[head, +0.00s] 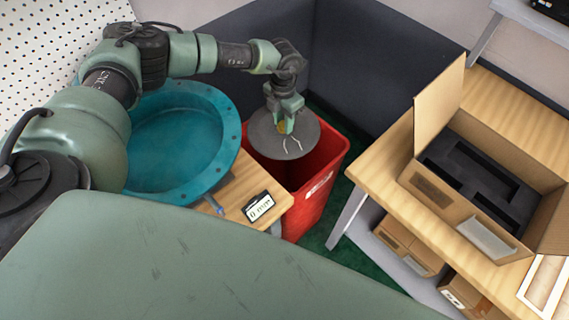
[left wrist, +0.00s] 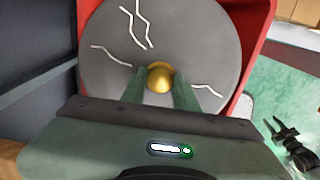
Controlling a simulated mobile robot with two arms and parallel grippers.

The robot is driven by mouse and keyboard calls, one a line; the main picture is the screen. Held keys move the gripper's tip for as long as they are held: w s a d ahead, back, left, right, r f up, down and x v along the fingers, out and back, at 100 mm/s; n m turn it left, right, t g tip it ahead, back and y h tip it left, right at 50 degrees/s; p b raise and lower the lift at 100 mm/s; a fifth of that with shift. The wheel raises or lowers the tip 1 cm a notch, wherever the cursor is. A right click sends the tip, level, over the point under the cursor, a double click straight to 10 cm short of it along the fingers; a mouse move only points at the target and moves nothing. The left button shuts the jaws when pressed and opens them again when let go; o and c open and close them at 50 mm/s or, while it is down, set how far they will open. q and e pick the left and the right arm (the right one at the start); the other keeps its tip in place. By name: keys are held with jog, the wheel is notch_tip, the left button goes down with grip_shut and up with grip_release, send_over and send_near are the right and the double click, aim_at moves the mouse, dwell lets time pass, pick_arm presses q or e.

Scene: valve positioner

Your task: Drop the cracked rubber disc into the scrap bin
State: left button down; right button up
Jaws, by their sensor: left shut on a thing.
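The cracked rubber disc (head: 268,138) is grey with white crack lines and a small brass knob at its middle. My left gripper (head: 285,127) is shut on that knob and holds the disc over the mouth of the red scrap bin (head: 318,192). In the left wrist view the disc (left wrist: 110,62) shows white cracks, and the fingers of the gripper (left wrist: 160,82) close on the brass knob (left wrist: 160,76). The disc hides much of the bin's opening. The bin's red rim (left wrist: 258,30) shows beyond the disc.
A round teal flanged vessel (head: 178,137) stands left of the bin by a wooden table (head: 262,181) with a small labelled meter (head: 262,207). A wooden bench (head: 385,170) at right holds an open cardboard box (head: 432,190) with black foam. Dark partitions stand behind the bin.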

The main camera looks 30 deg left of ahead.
pick_arm(q)
jog(key=c, duration=1)
grip_release()
jog(key=shift+f, duration=0.1)
jog(key=shift+r+b, duration=0.5)
jog(key=shift+r, duration=3.45)
